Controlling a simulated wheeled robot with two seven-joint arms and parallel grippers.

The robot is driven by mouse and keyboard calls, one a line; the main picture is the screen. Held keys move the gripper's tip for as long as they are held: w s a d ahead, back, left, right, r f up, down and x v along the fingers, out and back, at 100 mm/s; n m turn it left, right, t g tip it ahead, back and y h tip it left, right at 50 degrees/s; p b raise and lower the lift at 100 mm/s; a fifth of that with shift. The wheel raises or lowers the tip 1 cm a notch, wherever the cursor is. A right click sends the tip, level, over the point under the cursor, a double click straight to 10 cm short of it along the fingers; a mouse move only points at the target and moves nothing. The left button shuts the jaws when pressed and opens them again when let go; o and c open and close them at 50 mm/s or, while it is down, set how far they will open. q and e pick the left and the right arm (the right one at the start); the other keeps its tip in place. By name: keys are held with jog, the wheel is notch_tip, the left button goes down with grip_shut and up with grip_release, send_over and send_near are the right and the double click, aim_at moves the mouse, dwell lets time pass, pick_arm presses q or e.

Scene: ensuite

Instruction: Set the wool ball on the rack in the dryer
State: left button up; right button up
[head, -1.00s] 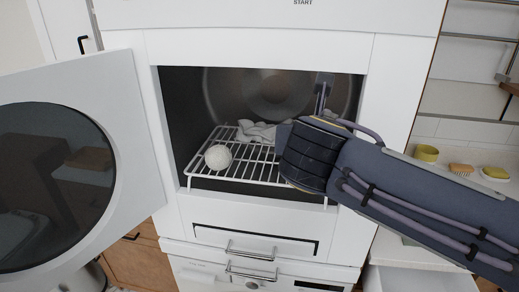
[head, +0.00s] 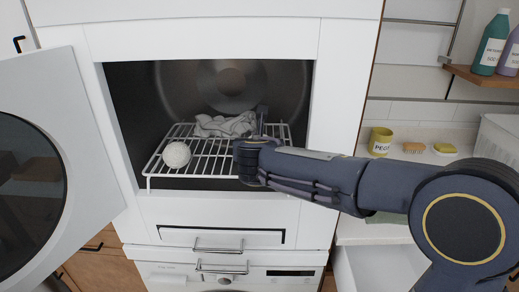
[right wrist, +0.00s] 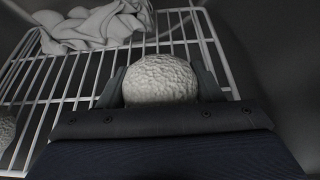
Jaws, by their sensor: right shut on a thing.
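My right gripper (right wrist: 160,85) is shut on a white, rough wool ball (right wrist: 160,78), seen in the right wrist view between the two fingers. The wire rack (head: 215,172) lies behind and below it; I cannot tell whether the ball touches the wires. In the head view my right gripper (head: 262,125) is inside the dryer opening over the rack's right part, and its wrist hides the held ball. A second white ball (head: 176,154) rests on the rack's left side; part of it shows at the wrist view's left edge (right wrist: 5,130). My left gripper is not in view.
A crumpled grey cloth (head: 225,124) lies at the back of the rack. The dryer door (head: 95,150) stands open at the left. A yellow cup (head: 380,142), a brush (head: 413,148) and a soap dish (head: 445,149) sit on the counter at right.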

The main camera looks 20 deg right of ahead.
jog(key=shift+f, duration=0.3)
jog(key=shift+f, duration=0.15)
jog(key=o, duration=1)
jog(key=shift+o, duration=0.2)
jog(key=shift+r, duration=0.2)
jog(key=shift+s+a+r, duration=0.1)
jog(key=shift+s, duration=0.15)
jog(key=v, duration=1.1)
jog(key=shift+s, duration=0.3)
jog(key=shift+s+a, duration=0.1)
